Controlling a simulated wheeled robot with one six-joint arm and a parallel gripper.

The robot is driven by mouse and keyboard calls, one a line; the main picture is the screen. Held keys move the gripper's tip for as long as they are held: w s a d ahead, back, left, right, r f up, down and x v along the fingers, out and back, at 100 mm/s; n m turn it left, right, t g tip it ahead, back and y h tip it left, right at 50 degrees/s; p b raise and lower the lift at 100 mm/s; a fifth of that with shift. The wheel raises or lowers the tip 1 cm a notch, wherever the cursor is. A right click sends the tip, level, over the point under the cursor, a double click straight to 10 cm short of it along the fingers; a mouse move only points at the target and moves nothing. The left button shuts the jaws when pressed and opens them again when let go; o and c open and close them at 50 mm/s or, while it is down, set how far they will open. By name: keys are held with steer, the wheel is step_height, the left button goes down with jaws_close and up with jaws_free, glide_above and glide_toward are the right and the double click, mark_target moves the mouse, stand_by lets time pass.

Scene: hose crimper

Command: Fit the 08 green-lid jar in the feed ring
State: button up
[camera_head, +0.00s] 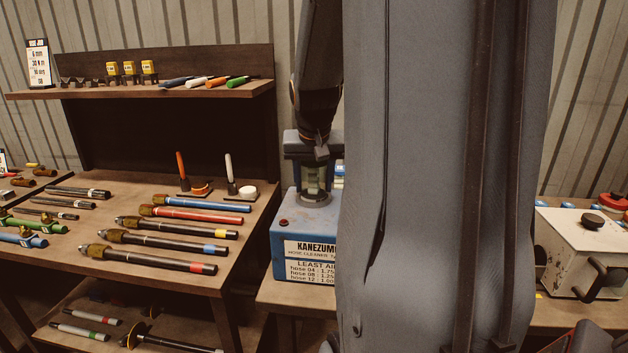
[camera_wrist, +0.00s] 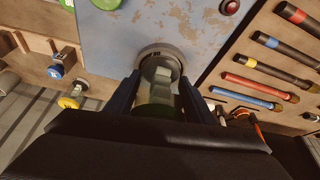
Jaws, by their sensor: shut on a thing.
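The jar (camera_head: 314,179) is a clear, greenish cylinder above the blue hose cleaner (camera_head: 304,232) in the head view. In the wrist view the jar (camera_wrist: 158,94) stands between the two dark fingers of my gripper (camera_wrist: 158,98), which is shut on it. Its far end is at the round grey feed ring (camera_wrist: 142,52) on the worn blue housing. I cannot tell whether the jar is seated in the ring or only lined up with it. My gripper (camera_head: 315,152) is above the machine in the head view.
My arm hides much of the head view's right half. The left bench (camera_head: 110,262) holds several hoses, and its shelf (camera_head: 150,90) holds yellow-labelled items and markers. A white box (camera_head: 585,250) stands at right. The wrist view shows a blue-capped jar (camera_wrist: 56,72) and a yellow-capped jar (camera_wrist: 72,100).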

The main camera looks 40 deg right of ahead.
mark_target(314, 162)
steer(key=shift+f, duration=0.15)
steer(key=o, duration=1.2)
steer(key=b+v, duration=0.1)
steer(key=v, duration=1.1)
steer(key=shift+b, duration=0.35)
